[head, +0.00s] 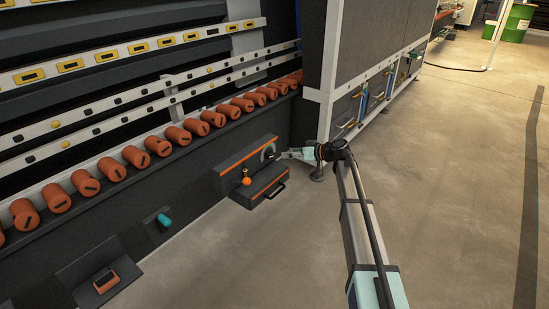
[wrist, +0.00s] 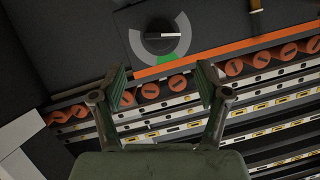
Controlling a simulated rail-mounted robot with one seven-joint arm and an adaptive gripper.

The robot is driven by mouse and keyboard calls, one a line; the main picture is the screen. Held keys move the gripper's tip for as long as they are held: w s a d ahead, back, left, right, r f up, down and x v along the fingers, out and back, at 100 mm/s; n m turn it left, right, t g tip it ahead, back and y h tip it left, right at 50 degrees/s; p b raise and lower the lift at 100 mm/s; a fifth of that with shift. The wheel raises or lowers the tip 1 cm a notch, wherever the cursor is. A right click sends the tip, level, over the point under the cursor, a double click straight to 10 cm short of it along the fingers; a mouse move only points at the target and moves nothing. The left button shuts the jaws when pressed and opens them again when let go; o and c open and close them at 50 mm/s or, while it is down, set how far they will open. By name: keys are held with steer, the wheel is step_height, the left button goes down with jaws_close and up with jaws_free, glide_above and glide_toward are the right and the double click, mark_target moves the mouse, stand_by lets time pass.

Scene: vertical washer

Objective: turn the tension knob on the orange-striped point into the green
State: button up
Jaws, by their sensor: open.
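The tension knob (wrist: 160,36) is round and black with a white pointer line, which lies roughly level in the wrist view. A grey dial ring (wrist: 135,45) surrounds it, with a green sector (wrist: 169,59) at the lower edge. The orange-striped point (head: 232,160) is a dark box low on the machine; its knob (head: 268,152) faces my gripper (head: 287,155) in the head view. In the wrist view my gripper (wrist: 162,82) is open and empty, its fingers below the knob in the picture. I see no contact with the knob.
An orange-knobbed lever (head: 246,177) stands on the box's front ledge, above a handle (head: 277,191). Orange rollers (head: 198,127) line the machine above. A grey cabinet (head: 372,60) stands right behind my gripper.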

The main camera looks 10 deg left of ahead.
mark_target(272, 154)
steer(key=b+x, duration=0.2)
steer(key=x, duration=0.7)
steer(key=shift+r, duration=0.1)
steer(key=c, duration=1.2)
